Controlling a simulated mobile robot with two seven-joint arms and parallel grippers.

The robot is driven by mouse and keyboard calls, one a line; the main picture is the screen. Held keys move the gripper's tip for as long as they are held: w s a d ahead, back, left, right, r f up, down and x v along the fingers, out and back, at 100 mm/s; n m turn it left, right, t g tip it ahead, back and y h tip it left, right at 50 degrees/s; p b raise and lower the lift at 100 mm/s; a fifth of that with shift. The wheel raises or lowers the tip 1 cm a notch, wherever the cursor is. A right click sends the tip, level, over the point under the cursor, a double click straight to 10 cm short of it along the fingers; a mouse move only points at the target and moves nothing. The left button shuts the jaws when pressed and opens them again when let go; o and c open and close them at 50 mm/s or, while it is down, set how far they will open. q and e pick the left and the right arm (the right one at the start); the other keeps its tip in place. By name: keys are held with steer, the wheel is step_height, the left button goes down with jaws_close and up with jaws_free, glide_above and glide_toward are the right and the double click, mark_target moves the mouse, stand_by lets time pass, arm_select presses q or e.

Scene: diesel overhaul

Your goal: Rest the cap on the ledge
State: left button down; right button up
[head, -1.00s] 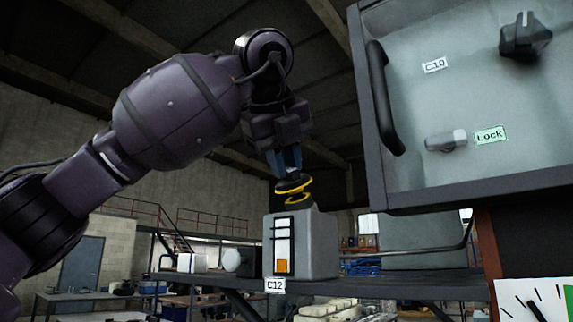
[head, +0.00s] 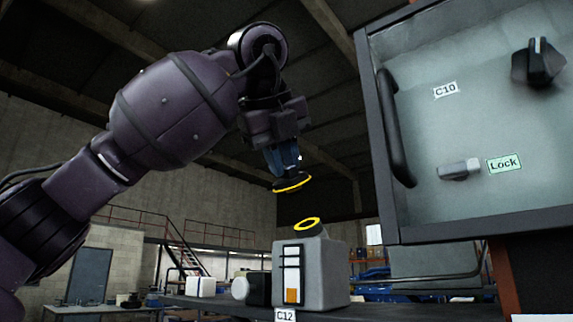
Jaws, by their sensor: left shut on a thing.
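My left gripper (head: 285,160) is shut on a dark cap with a yellow rim (head: 291,184). It holds the cap in the air, above and slightly left of the neck of a grey container. The grey container (head: 325,274) stands upright on the ledge (head: 212,304) behind the C12 label. Its open neck has a yellow ring (head: 306,224), and its front has a white strip with an orange patch. The cap and the neck are clearly apart. My right gripper is not in view.
A panel box with a black handle (head: 396,130), a knob (head: 535,63) and a lock lever (head: 459,169) hangs at the right, close to the container. A white container (head: 201,287) and a dark one with a pale round end (head: 256,288) stand left on the ledge.

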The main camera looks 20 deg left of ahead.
arm_select(q)
steer(key=shift+w+a+r+g+p, duration=0.2)
steer(key=shift+w+a+g+p, duration=0.1)
steer(key=shift+w+a+p, duration=0.35)
steer(key=shift+w+a+f+g+p, duration=0.1)
steer(key=shift+w+a+g+p, duration=0.4)
steer(key=shift+w+a+p, duration=0.65)
steer(key=shift+g+y, duration=0.4)
steer(key=shift+g, duration=0.4)
steer(key=shift+w+a+p, duration=0.4)
steer(key=shift+w+a, duration=1.25)
steer(key=w+a+f+g, duration=0.1)
steer(key=w+a+f, duration=0.2)
steer(key=f, duration=0.2)
steer(key=shift+w+a+f+m+g, duration=0.2)
steer(key=shift+w+f+m+g, duration=0.1)
steer(key=shift+m, duration=0.1)
